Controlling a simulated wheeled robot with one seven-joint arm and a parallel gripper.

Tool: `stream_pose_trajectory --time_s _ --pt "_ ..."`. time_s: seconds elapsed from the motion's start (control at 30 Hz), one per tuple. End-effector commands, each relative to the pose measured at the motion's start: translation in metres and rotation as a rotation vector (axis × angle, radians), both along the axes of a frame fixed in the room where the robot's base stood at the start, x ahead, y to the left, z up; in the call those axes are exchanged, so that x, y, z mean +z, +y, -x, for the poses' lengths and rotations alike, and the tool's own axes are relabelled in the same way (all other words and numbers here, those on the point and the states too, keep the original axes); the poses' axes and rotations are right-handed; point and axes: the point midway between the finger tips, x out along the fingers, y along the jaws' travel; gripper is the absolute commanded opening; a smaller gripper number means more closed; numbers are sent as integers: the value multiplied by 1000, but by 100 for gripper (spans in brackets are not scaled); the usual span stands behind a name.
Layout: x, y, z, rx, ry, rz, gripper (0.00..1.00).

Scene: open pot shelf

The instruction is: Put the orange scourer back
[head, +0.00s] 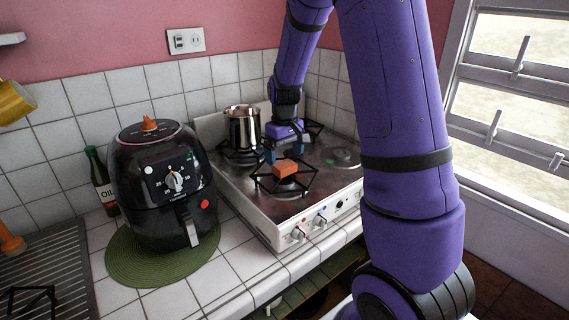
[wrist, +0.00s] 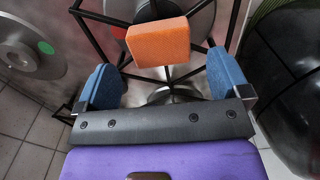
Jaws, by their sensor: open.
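The orange scourer (head: 291,168) is a small block on the black grate of the stove's front burner. In the wrist view the scourer (wrist: 158,42) shows just beyond the fingertips, roughly between their lines, with no finger touching it. My gripper (head: 285,152) is low over the stove, behind the scourer in the head view. My gripper's two blue fingers (wrist: 166,78) are spread apart, with nothing between them.
A steel pot (head: 242,128) stands on a back burner of the white stove (head: 265,215). A black air fryer (head: 160,195) with an orange piece on top stands left on a green mat (head: 125,268). An oil bottle (head: 101,180) is behind it.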

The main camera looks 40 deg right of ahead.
Motion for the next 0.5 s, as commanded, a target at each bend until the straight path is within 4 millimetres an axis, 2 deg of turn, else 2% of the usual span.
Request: stream_pose_trajectory --time_s 0.03,0.2,0.3,0.5 --pt "13 0 -1 0 -5 1 95" --pt "46 0 -1 1 -5 1 95" --pt "62 0 0 0 -4 1 95" --pt "81 0 0 0 -2 1 95"
